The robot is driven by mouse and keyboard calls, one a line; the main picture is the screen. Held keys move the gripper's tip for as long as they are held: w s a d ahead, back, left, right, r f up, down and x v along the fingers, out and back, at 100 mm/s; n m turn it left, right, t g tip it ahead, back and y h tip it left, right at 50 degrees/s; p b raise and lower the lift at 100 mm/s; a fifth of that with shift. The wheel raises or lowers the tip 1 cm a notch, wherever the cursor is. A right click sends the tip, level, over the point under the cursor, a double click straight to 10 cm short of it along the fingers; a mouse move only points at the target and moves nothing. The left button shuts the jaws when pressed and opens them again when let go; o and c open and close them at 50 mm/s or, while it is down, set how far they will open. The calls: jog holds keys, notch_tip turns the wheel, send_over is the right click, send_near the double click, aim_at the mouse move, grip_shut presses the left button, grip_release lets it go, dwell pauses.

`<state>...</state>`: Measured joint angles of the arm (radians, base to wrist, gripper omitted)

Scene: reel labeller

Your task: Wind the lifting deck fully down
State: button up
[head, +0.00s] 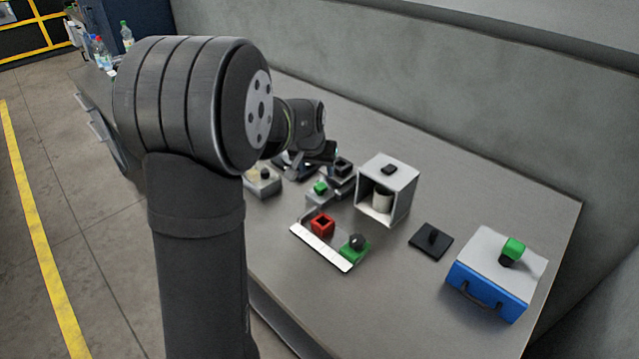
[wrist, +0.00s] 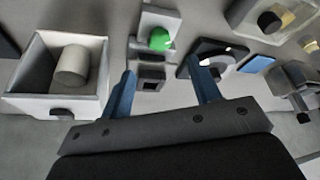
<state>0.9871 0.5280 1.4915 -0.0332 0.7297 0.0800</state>
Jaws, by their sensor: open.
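My gripper (wrist: 162,66) is open, its two blue fingers spread wide with nothing gripped between them. In the wrist view, a small dark block with a square opening (wrist: 151,72) shows between the fingertips, and a green knob (wrist: 160,39) on a pale block is just beyond it. In the head view, this green knob (head: 320,187) is in front of my gripper (head: 308,165), which is partly hidden by my arm. A dark round part (wrist: 212,62) with a pale centre lies by the right finger. I cannot tell which part is the lifting deck.
A white open box (head: 408,190) holds a pale cylinder (head: 382,200). A red square piece (head: 322,225) and green block (head: 354,250) are by a white strip (head: 310,248). A black plate (head: 428,243) and blue box (head: 485,294) stand right.

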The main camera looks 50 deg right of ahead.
aim_at(320, 186)
jog(key=x, duration=0.9)
jog(key=c, duration=1)
